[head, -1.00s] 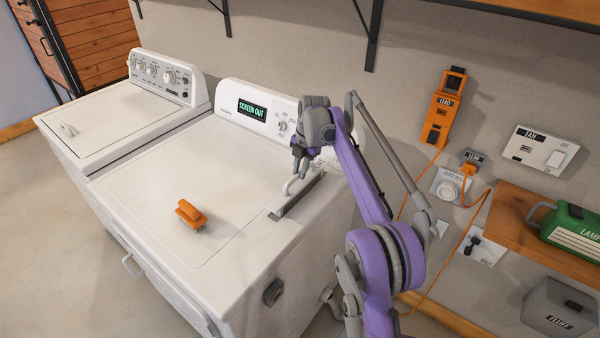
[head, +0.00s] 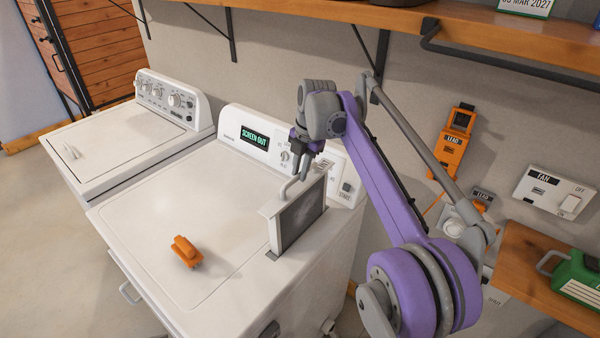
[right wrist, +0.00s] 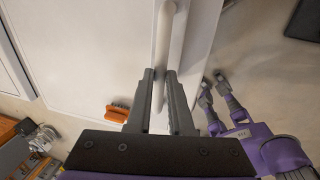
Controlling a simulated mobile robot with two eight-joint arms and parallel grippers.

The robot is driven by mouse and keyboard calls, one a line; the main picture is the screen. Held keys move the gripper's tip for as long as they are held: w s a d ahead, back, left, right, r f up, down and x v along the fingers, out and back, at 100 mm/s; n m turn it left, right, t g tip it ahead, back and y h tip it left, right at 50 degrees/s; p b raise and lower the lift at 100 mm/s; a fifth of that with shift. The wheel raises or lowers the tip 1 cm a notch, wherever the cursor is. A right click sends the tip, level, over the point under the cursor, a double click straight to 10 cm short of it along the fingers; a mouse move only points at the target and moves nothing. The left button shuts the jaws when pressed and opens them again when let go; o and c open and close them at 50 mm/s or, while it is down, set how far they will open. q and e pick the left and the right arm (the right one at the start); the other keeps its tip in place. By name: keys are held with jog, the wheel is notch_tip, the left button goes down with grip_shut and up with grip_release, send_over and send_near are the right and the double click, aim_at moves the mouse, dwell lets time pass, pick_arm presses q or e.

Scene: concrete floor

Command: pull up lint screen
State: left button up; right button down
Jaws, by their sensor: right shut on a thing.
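The lint screen (head: 300,219) is a grey mesh panel in a white frame. It stands upright, well out of the slot (head: 271,254) in the dryer top. Its lower edge seems to be at the slot. My right gripper (head: 304,178) is shut on the screen's white handle; in the right wrist view the handle (right wrist: 171,40) runs between its fingers (right wrist: 162,88). My left gripper (right wrist: 214,90) shows only in the right wrist view, with its fingers apart and nothing between them.
The dryer's display (head: 254,138) reads "SCREEN OUT". A washer (head: 120,135) stands to the left. A wall shelf (head: 390,20) hangs above. A wooden bench (head: 525,275) with a green case (head: 580,285) is at right.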

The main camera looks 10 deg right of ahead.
jog(key=shift+f, duration=0.1)
jog(key=c, duration=0.8)
grip_release()
notch_tip(320, 180, up, 11)
jog(key=s+d, duration=0.1)
jog(key=shift+s+d+f, duration=0.2)
jog(key=shift+s, duration=0.1)
